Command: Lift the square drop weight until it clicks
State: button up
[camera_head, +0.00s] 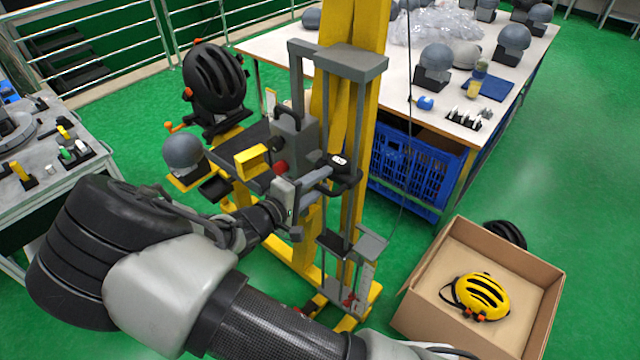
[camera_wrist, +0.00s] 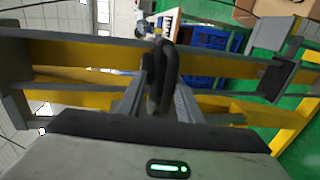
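The yellow drop tower (camera_head: 352,75) stands in the middle, with grey guide rods and a grey top bracket. My gripper (camera_head: 328,173) is at its rods, about midway up, beside a dark carriage (camera_head: 347,180) between the rods. In the wrist view, my gripper's fingers (camera_wrist: 162,90) close from both sides on a black loop handle (camera_wrist: 164,62), with no clear gap. Which body this handle belongs to is hidden. A grey square block (camera_head: 297,142) with a black arched handle sits just left of the rods. I cannot tell whether it is the drop weight.
A cardboard box (camera_head: 415,322) with a yellow helmet (camera_head: 481,296) stands at the lower right. A grey workbench (camera_head: 25,205) is left. Green floor is free at right.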

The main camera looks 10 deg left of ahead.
dwell(0.6)
jog(key=shift+s+a, duration=0.1)
jog(key=shift+s, duration=0.05)
jog(key=b+v, duration=0.2)
jog(key=v, duration=1.5)
